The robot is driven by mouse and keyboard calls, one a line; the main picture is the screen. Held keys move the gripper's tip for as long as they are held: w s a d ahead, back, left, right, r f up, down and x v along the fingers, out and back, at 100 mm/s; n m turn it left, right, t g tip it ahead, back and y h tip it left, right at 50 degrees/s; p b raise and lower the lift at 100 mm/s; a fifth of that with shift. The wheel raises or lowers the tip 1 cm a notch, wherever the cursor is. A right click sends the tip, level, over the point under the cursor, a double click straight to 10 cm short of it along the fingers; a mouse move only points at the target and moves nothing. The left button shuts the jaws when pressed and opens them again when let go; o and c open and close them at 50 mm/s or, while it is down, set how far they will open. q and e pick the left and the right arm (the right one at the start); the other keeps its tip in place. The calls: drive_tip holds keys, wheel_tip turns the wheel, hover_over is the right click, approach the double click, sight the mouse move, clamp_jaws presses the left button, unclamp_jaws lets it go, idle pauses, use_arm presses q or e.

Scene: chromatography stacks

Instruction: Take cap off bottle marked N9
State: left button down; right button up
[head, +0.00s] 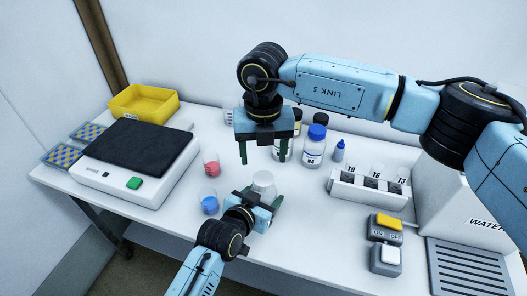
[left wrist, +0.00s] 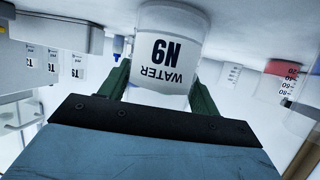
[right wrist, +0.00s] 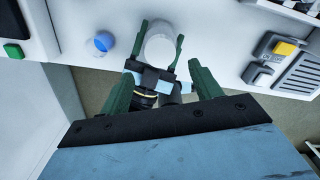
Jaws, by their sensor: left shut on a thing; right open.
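The bottle marked N9, a pale container labelled WATER (left wrist: 168,50), stands between my left gripper's fingers; it also shows in the head view (head: 264,181) and from above as a whitish round shape in the right wrist view (right wrist: 160,44). My left gripper (head: 262,196) is shut on its sides. I cannot make out a separate cap on its top. My right gripper (head: 263,157) is open and empty, pointing down above and behind the bottle, with its fingers apart in the right wrist view (right wrist: 163,84).
A beaker with blue liquid (head: 209,203) and one with red (head: 211,166) stand left of the bottle. A scale (head: 130,190) and yellow bin (head: 143,99) are further left. A blue-capped bottle (head: 314,150), labelled rack (head: 365,193) and switch boxes (head: 385,260) are right.

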sight(263, 178)
wheel_tip(263, 178, down, 8)
drive_tip(key=shift+r, duration=0.1)
idle(0.4)
drive_tip(key=c, duration=1)
drive_tip(key=n, duration=1)
drive_tip(key=shift+n, duration=0.4)
drive_tip(key=n, duration=0.3)
drive_tip(key=shift+r+n, duration=0.1)
drive_tip(key=shift+n, duration=0.3)
drive_tip(key=n, duration=0.5)
